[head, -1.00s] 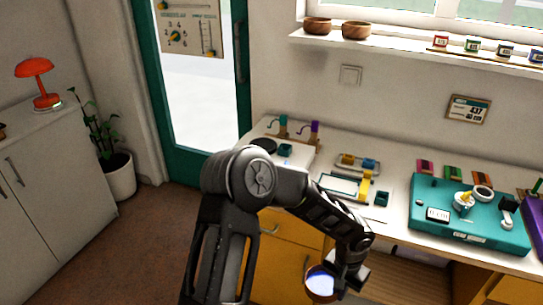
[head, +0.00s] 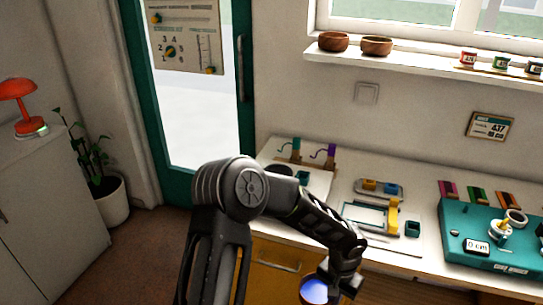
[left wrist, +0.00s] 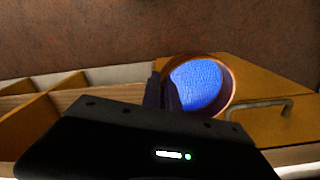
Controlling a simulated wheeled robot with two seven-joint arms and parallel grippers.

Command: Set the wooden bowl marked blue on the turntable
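A wooden bowl (head: 315,291) with a blue inside is at the bottom of the head view, partly cut off by the frame edge. In the left wrist view the same bowl (left wrist: 228,100) shows its brown rim around the blue. My left gripper (left wrist: 165,92) is shut on the bowl's rim and holds it in front of the drawers, off the bench. A dark round disc (head: 281,172) on the bench's left end looks like the turntable; my arm partly hides it. My right gripper is not in view.
The bench (head: 345,165) carries a teal box (head: 470,235) with dials, a frame with yellow and teal parts (head: 375,210), and small hooked stands (head: 325,160). Two brown bowls (head: 376,46) stand on the window shelf. A plant (head: 105,190) stands by the door.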

